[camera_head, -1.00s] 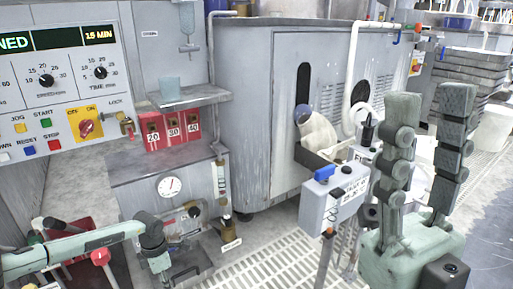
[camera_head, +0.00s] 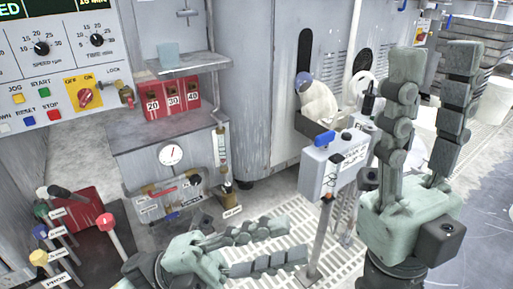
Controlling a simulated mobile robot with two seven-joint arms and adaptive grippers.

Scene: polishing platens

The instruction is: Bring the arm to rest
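My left gripper (camera_head: 295,240) is low in the middle of the head view, pale green with grey-padded fingers. Its two fingers point right and are spread apart, with nothing between them. It is in front of the floor grating as seen from the head. My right gripper (camera_head: 434,56) stands at the right with both fingers pointing up. Its fingers are well apart and empty. The lower part of my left arm is cut off by the bottom edge of the view.
A control panel (camera_head: 60,70) fills the upper left. Coloured levers (camera_head: 107,224) stand at the lower left. A shelf (camera_head: 187,64) holds a pale blue cup above red numbered boxes (camera_head: 168,98). A grey control box (camera_head: 333,162) on a post stands between my grippers.

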